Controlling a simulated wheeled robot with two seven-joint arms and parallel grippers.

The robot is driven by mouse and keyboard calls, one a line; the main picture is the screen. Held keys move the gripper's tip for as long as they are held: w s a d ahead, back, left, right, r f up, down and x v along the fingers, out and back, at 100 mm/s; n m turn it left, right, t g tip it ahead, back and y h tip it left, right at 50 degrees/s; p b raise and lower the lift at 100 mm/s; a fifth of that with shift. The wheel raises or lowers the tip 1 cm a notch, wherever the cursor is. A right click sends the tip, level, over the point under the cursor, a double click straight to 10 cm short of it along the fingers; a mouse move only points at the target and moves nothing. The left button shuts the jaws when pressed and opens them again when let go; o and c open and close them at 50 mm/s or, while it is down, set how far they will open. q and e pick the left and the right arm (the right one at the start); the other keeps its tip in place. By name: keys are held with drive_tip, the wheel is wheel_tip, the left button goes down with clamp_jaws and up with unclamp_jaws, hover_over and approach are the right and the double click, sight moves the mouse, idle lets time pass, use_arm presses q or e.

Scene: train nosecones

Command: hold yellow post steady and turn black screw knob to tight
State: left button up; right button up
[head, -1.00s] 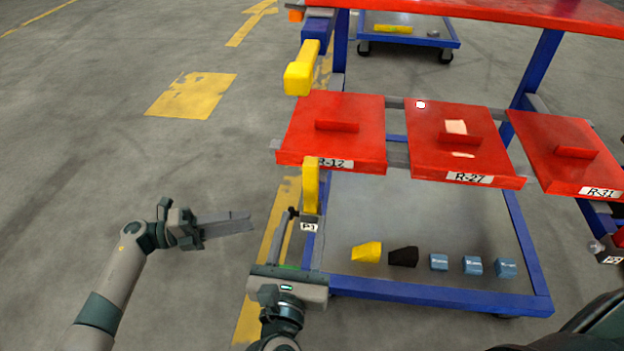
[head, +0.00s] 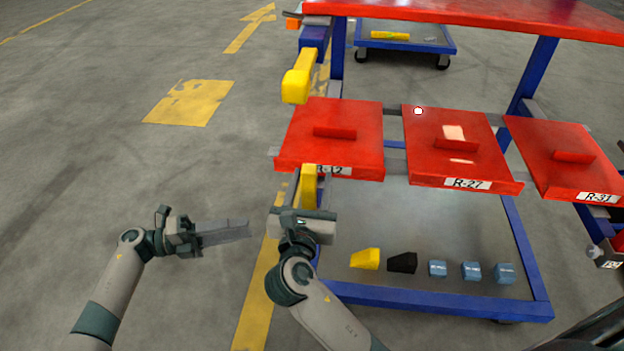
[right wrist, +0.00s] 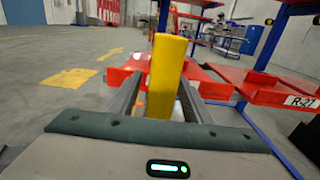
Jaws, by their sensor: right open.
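A yellow post (head: 309,188) stands upright at the left front corner of the blue rack, by tray R-12. My right gripper (head: 303,218) is at its lower part, its body hiding the post's base. In the right wrist view the yellow post (right wrist: 164,78) stands between the two open fingers (right wrist: 160,97), with a gap visible at the right finger. Contact with the left finger cannot be told. My left gripper (head: 225,231) hangs left of the rack over bare floor, apart from the post; its fingers overlap edge-on. I cannot make out a black screw knob.
A second yellow part (head: 297,84) juts from the rack's upper left. Red trays R-12 (head: 350,116), R-27 (head: 460,130) and R-31 (head: 565,150) line the rack. A yellow block (head: 366,259), a black block (head: 402,263) and blue blocks (head: 471,270) sit below. The floor at left is clear.

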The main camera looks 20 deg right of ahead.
drive_tip(key=shift+w+d, duration=0.2)
drive_tip(key=shift+w, duration=0.1)
drive_tip(key=c, duration=1)
use_arm(q)
drive_tip(key=o, duration=0.3)
use_arm(e)
clamp_jaws()
use_arm(q)
drive_tip(key=w+r+n+g+y, duration=0.3)
drive_tip(key=r+n+y, duration=0.3)
drive_tip(key=n, duration=0.9)
drive_tip(key=shift+w+d+g, duration=0.3)
drive_tip(key=shift+w, duration=0.45)
